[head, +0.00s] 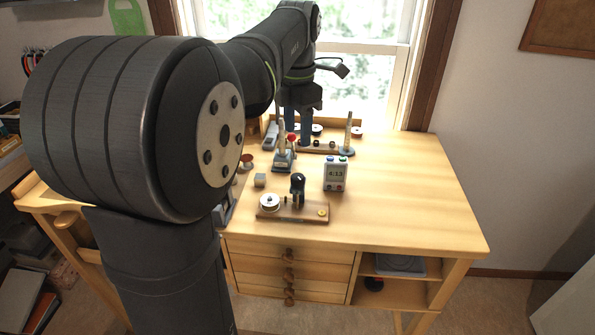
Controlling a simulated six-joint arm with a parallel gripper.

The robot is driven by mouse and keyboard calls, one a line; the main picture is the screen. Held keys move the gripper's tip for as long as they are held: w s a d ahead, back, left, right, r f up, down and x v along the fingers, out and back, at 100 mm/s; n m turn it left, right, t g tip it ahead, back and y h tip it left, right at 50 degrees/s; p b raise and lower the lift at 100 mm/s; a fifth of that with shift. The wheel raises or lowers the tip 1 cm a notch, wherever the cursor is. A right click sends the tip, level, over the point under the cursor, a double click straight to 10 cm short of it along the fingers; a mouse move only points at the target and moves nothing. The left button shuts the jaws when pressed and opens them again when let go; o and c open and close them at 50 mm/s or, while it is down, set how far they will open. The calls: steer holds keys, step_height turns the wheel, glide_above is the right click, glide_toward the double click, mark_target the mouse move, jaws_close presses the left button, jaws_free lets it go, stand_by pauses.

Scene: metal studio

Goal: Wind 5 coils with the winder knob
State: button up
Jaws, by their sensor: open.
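A small winder with a wooden base (297,217) stands near the front edge of the workbench. It has a white spool (269,203) at its left, a dark upright knob (297,181) in the middle and a brass disc (322,211) at its right. How many coils are on the spool is too small to tell. My gripper (298,132) points down over the back of the bench, behind the winder and apart from the knob. Its two dark blue fingers are open, with a gap between them. What lies right beneath the fingertips is partly hidden.
A post on a round base (347,150) stands at the back. The bench top (420,200) is clear at right.

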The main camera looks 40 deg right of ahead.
mark_target(298, 176)
step_height(298, 176, down, 12)
steer(key=shift+f, duration=0.1)
stand_by(0.4)
steer(key=c, duration=1)
